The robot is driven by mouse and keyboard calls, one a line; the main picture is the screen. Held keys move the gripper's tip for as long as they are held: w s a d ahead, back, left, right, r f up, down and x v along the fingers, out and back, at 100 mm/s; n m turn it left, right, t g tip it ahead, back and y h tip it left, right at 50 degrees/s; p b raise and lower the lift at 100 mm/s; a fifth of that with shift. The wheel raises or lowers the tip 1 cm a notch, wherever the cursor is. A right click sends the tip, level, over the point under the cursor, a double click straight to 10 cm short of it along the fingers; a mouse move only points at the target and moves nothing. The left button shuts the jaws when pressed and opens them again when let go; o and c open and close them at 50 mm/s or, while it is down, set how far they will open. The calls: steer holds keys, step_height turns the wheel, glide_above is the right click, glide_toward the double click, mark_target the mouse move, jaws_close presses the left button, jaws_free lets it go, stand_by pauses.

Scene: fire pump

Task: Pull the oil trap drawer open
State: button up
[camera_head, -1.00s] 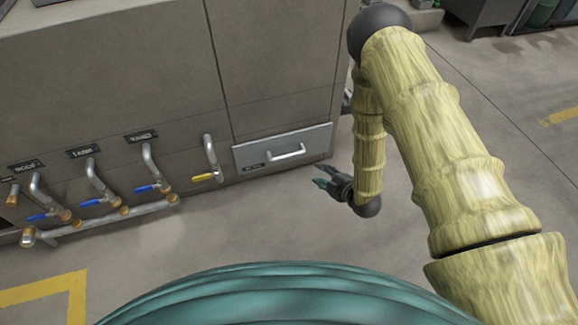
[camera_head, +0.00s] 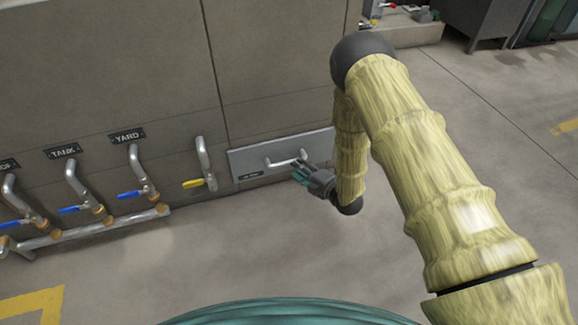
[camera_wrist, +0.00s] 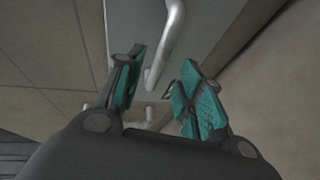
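The oil trap drawer (camera_head: 246,161) is a grey metal panel low on the right of the cabinet, and it looks shut. Its silver bar handle (camera_head: 282,163) runs across the middle of the front. My gripper (camera_head: 300,170) is at the right end of the handle in the head view. In the wrist view, my gripper (camera_wrist: 160,92) is open, with teal pads on both fingers. The handle (camera_wrist: 168,45) reaches down between the fingertips there, with gaps to the pads. I cannot tell whether any finger touches it. The drawer front (camera_wrist: 134,22) lies behind the handle.
Left of the drawer are a pipe with a yellow lever (camera_head: 193,184) and several pipes with blue levers (camera_head: 130,195) above a horizontal pipe (camera_head: 95,229). The cabinet (camera_head: 110,70) rises above. The floor (camera_head: 230,250) in front of the drawer is clear.

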mark_target(289, 161)
steer(key=shift+b+x, duration=1.25)
steer(key=shift+x, duration=1.9)
jaws_close()
